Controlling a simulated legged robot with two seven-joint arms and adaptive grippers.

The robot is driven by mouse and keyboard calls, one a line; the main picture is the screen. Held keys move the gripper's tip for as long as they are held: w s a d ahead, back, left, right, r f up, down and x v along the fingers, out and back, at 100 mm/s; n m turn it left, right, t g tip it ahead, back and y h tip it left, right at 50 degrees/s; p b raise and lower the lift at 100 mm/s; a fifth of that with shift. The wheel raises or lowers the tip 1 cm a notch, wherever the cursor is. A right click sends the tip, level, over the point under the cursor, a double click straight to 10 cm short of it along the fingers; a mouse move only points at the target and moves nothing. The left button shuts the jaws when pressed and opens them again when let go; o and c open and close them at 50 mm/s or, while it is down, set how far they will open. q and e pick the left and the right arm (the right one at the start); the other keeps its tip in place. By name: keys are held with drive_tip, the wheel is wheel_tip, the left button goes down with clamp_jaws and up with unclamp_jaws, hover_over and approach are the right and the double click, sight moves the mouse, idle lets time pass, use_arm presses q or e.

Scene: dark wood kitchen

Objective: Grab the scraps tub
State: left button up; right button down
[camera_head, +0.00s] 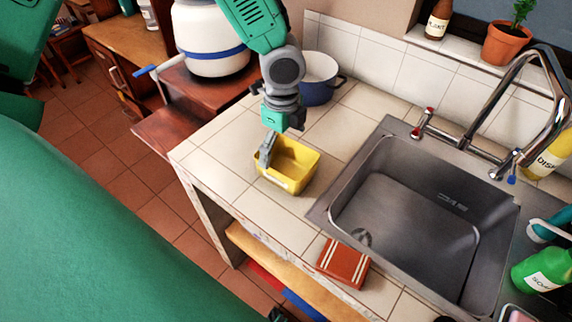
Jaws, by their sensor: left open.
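The scraps tub, which I take to be the small yellow open tub (297,176), stands upright on the tiled counter left of the sink. My left gripper (268,150) points down at the tub's back left corner. One grey finger shows at the left rim; I cannot tell whether it touches. The other finger is hard to make out. The gripper is open, and the tub rests on the counter. My right gripper does not show clearly.
The steel sink (410,225) with its tap (500,110) lies to the right. A blue pot (318,80) stands behind the tub. A red-brown striped sponge or cloth (343,263) lies near the counter's front edge. Tiles right around the tub are clear.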

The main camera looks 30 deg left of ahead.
sight(287, 173)
use_arm(q)
drive_tip(key=shift+w+d+f, duration=0.1)
drive_tip(key=shift+d+f, duration=0.1)
drive_tip(key=shift+f, duration=0.45)
drive_tip(key=f, duration=0.2)
drive_tip(key=d+f, duration=0.1)
drive_tip(key=f, duration=0.1)
drive_tip(key=shift+f, duration=0.35)
drive_tip(key=shift+a, duration=0.3)
drive_tip(key=shift+c, duration=0.8)
drive_tip(key=c, duration=0.6)
